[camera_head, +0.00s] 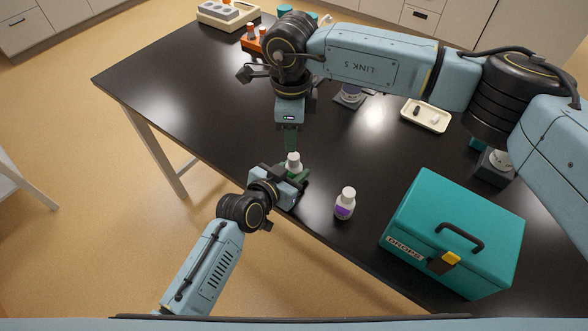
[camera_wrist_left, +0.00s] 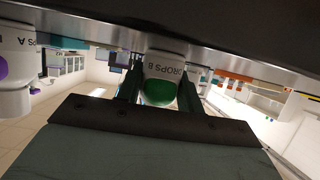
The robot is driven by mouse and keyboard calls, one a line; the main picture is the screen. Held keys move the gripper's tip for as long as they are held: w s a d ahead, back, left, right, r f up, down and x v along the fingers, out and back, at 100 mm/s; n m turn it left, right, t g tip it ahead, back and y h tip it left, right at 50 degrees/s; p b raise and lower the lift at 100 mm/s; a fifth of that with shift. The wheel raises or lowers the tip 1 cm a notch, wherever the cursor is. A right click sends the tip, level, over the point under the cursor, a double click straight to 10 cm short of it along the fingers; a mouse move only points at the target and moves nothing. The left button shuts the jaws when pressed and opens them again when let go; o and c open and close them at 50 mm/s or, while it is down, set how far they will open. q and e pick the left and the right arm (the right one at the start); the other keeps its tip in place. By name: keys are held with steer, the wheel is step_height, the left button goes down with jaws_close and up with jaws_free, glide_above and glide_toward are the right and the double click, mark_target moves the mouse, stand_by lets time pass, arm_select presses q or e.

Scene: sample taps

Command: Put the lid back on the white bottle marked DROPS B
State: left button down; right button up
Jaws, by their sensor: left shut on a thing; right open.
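The white DROPS B bottle (camera_head: 294,168) with a green patch stands upright at the table's front edge. Its name shows in the left wrist view (camera_wrist_left: 163,72), where it appears upside down. My left gripper (camera_head: 291,176) is shut on its body. The bottle's top is white; I cannot tell for sure whether that is a seated lid or a bare neck. My right gripper (camera_head: 290,148) is open, pointing down just above and behind the bottle's top. I cannot tell whether it touches it.
A white bottle with a purple label (camera_head: 345,204) stands to the right; it reads DROPS A in the wrist view (camera_wrist_left: 14,70). A closed teal DROPS box (camera_head: 480,222) is at right front. A cream tray (camera_head: 408,119) holds small items. An orange rack (camera_head: 247,43) stands far back. The left table area is clear.

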mark_target(294, 156)
steer(key=n, duration=0.5)
steer(key=shift+d+n, duration=0.1)
steer(key=shift+n, duration=0.2)
steer(key=n, duration=0.5)
steer(key=shift+d+n, duration=0.15)
steer(key=shift+n, duration=0.25)
steer(key=shift+f, duration=0.1)
steer(key=shift+f, duration=3.95)
jaws_close()
